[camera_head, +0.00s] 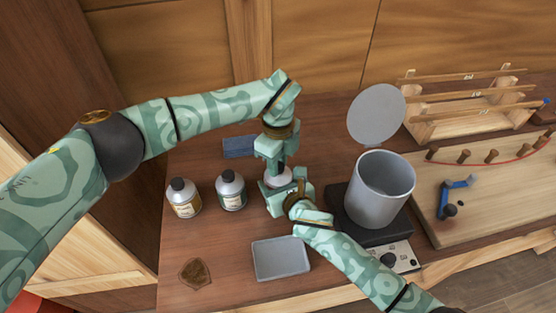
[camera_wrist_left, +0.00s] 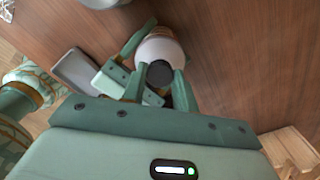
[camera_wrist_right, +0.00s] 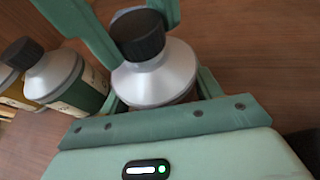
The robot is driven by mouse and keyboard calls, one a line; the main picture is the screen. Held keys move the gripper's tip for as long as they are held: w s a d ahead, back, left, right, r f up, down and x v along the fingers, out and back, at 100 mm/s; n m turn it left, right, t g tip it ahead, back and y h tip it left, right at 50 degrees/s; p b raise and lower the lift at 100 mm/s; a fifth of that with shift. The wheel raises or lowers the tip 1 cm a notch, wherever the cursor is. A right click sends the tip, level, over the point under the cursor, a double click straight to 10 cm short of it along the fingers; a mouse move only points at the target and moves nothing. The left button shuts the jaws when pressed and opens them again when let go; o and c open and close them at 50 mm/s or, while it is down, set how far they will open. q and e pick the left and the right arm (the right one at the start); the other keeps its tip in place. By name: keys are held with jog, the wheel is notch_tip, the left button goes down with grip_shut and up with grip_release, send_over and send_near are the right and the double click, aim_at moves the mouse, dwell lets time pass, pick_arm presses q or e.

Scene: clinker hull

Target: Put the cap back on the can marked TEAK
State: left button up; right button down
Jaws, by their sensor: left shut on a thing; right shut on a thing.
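A silver can (camera_head: 279,180) stands between my two grippers; its shoulder (camera_wrist_right: 152,78) fills the middle of the right wrist view. Its label is hidden, so I cannot read its marking. My right gripper (camera_head: 276,196) is shut around the can's body. My left gripper (camera_head: 278,168) comes from above and is shut on a black cap (camera_wrist_right: 137,36). The cap is upright over the can's neck, in line with it; whether it is fully seated I cannot tell. The cap also shows between the left fingers in the left wrist view (camera_wrist_left: 160,74).
Two capped cans, one with an orange-brown label (camera_head: 184,199) and one with a dark green label (camera_head: 231,191), stand to the left. A grey tray (camera_head: 281,260) lies in front. A grey bin (camera_head: 380,190) with a raised round lid (camera_head: 377,114) stands to the right.

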pick_arm(q)
jog(key=m, duration=0.5)
jog(key=shift+m, duration=0.4)
jog(key=m, duration=1.8)
jog(key=o, duration=1.2)
jog(key=shift+c, duration=0.2)
notch_tip(320, 180, up, 12)
pick_arm(e)
jog(key=shift+c, duration=1.2)
grip_release()
